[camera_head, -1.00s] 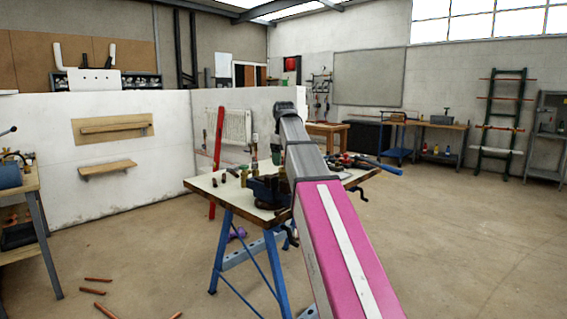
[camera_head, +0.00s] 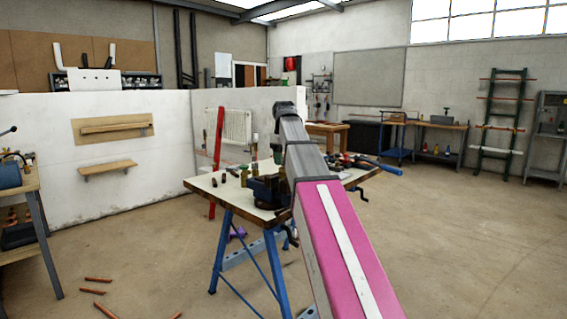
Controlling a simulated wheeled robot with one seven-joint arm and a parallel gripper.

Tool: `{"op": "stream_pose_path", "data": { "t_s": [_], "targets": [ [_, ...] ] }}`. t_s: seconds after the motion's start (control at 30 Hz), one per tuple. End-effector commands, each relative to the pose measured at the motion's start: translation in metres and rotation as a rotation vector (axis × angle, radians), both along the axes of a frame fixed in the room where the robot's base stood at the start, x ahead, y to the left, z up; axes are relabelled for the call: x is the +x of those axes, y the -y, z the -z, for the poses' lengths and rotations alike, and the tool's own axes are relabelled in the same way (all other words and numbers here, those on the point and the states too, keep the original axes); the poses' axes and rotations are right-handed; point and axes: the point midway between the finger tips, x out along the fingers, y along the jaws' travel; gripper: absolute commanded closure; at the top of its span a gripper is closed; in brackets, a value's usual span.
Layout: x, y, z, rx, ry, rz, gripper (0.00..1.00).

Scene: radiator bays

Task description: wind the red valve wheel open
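I cannot make out a red valve wheel for certain in this view. My pink and grey arm reaches from the bottom right up over the workbench to a dark joint in the middle. My gripper does not show; the arm hides whatever lies beyond that joint.
A folding workbench (camera_head: 205,184) with blue legs stands ahead, bearing a dark vise (camera_head: 264,190), small fittings and red-handled tools. A long red bar (camera_head: 217,150) leans upright behind it. Copper pipe pieces (camera_head: 98,279) lie on the left floor. The right floor is clear.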

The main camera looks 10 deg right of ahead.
Motion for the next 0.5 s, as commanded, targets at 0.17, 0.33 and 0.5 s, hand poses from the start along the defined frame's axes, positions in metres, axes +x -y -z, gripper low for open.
{"op": "stream_pose_path", "data": {
  "t_s": [0.17, 0.33, 0.5],
  "targets": [
    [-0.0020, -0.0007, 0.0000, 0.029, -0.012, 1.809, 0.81],
    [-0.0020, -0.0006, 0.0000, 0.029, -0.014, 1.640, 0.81],
    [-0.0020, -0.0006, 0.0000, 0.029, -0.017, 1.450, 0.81]
  ]
}}
